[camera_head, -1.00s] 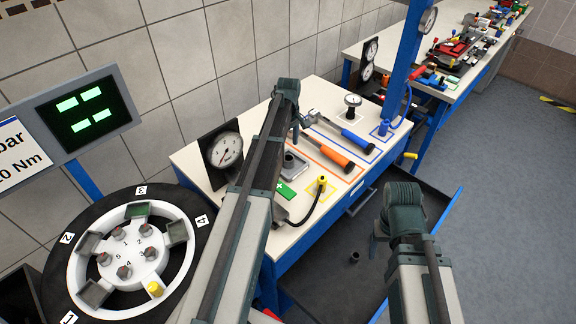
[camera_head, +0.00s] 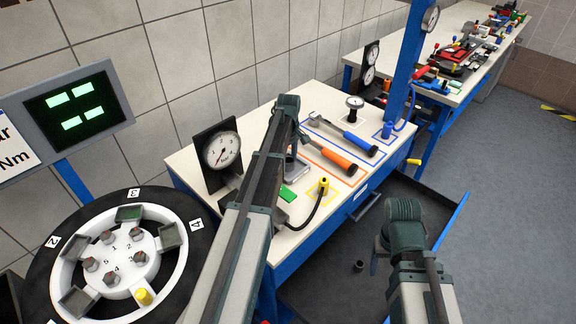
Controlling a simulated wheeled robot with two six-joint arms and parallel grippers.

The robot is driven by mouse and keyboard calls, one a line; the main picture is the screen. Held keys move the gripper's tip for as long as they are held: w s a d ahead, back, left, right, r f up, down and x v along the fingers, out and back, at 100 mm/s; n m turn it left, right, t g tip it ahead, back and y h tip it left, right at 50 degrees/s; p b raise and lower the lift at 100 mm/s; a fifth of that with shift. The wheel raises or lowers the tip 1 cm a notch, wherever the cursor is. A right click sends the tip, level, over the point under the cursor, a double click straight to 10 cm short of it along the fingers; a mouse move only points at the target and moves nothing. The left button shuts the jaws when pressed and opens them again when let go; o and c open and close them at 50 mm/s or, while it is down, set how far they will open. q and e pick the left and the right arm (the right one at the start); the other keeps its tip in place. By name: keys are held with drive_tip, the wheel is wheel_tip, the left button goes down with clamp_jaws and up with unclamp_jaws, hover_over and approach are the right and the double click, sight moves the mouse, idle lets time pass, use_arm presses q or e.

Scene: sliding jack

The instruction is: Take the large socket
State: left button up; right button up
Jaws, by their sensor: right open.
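A small dark cylinder (camera_head: 358,266), which looks like a socket, stands on the dark floor of the open drawer (camera_head: 318,287). Its size is hard to judge from here. My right gripper (camera_head: 376,262) points down over the drawer, just right of the cylinder and apart from it. It is open, and its fingers are mostly hidden by the wrist. My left arm reaches over the white worktable (camera_head: 322,97). My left gripper (camera_head: 295,148) is largely hidden behind its own arm above the table, so its jaws cannot be made out.
The table holds an orange-handled tool (camera_head: 337,160), a blue-handled tool (camera_head: 358,143), a dial gauge (camera_head: 221,150) and a yellow-ended hose (camera_head: 322,187). A wheel hub (camera_head: 181,222) is at left. The drawer's blue edge (camera_head: 452,220) is right of my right arm. A blue post (camera_head: 401,70) rises behind.

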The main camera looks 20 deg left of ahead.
sight(289, 160)
use_arm(q)
clamp_jaws()
drive_tip(key=shift+r, duration=0.15)
drive_tip(key=shift+r+p, duration=2.4)
drive_tip(key=shift+p, duration=0.1)
